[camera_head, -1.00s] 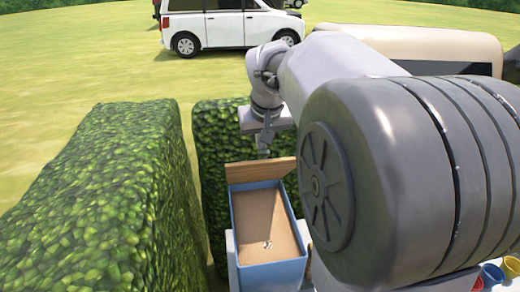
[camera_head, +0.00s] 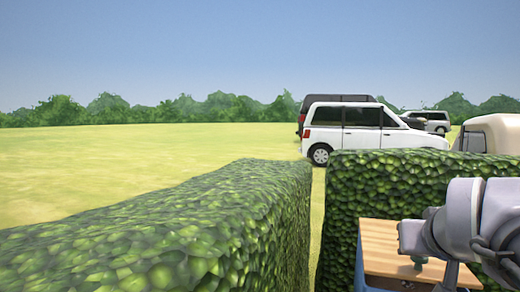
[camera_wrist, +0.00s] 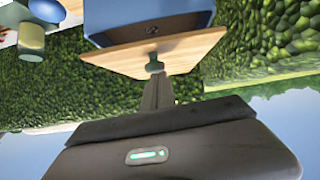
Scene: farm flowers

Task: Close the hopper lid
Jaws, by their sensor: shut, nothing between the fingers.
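The wooden hopper lid (camera_head: 385,238) lies over the top of the blue hopper (camera_head: 378,284), at lower right in the head view. A small dark green knob (camera_head: 420,262) stands on the lid. I cannot tell whether the lid sits fully flush. My gripper (camera_wrist: 157,80) is shut and empty, with its tips close to the knob; contact is unclear. In the head view my gripper (camera_head: 447,277) partly covers the lid's right side.
A tall hedge (camera_head: 400,185) stands behind the hopper and another hedge (camera_head: 190,230) runs along the left. In the wrist view a green cup (camera_wrist: 31,40) and a blue pot (camera_wrist: 48,10) stand beside the hopper. Vehicles, including a white van (camera_head: 360,130), are far off on grass.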

